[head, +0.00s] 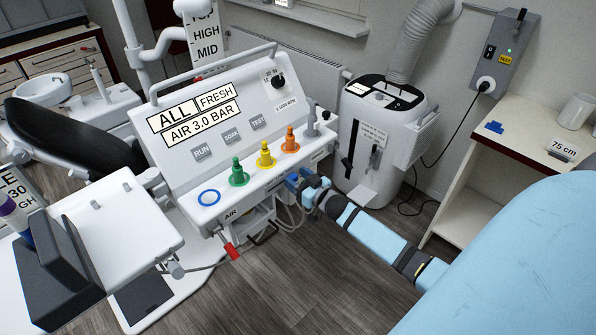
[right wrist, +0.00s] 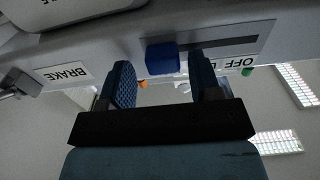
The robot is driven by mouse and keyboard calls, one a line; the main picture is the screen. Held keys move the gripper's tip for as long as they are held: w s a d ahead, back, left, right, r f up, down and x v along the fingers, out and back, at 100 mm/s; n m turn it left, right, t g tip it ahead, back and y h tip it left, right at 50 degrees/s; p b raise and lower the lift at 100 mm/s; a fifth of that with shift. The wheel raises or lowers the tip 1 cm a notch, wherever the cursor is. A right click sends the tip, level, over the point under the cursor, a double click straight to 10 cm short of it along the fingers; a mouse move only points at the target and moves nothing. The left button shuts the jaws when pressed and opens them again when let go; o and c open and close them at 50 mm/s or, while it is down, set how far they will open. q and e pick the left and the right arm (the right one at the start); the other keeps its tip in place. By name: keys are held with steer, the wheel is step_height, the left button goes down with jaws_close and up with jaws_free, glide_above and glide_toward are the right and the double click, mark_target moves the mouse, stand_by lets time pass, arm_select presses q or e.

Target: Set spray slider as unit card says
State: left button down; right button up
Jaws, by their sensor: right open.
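The white dental unit (head: 222,150) carries a card reading "ALL FRESH, AIR 3.0 BAR" (head: 193,113). A partly hidden sign (head: 207,45) behind it shows "HIGH" and "MID". My right gripper (head: 305,184) is at the unit's front edge, below the orange knob. In the right wrist view a blue slider knob (right wrist: 162,57) sits on a dark slot (right wrist: 232,46) with an "OFF" label (right wrist: 237,62). The open fingers (right wrist: 165,83) lie either side of the knob, with a small gap showing on each side. The slider is not clear in the head view. My left gripper is out of view.
Green (head: 238,173), yellow (head: 265,156) and orange (head: 290,142) knobs and a blue ring (head: 209,197) stand on the unit's ledge. A red handle (head: 231,250) hangs below. A "BRAKE" label (right wrist: 67,75) is near my fingers. A white suction machine (head: 378,140) stands right.

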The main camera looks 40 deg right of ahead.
steer(key=s+d+b, duration=0.1)
steer(key=s, duration=1.2)
steer(key=shift+s+b, duration=0.35)
steer(key=shift+s, duration=0.05)
steer(key=s+a+f+g+p, duration=0.1)
steer(key=s+a, duration=0.3)
steer(key=a, duration=0.4)
steer(key=s+a+f+n+g+y+p, duration=0.1)
steer(key=s+a+f+g, duration=0.1)
steer(key=s+a, duration=0.3)
steer(key=s+a+f+n+g+y+p, duration=0.1)
steer(key=s+a+g, duration=0.3)
steer(key=a, duration=0.9)
steer(key=shift+s+a+f+p, duration=0.25)
steer(key=shift+s+f+p, duration=0.2)
steer(key=shift+f, duration=0.05)
steer(key=shift+d, duration=0.15)
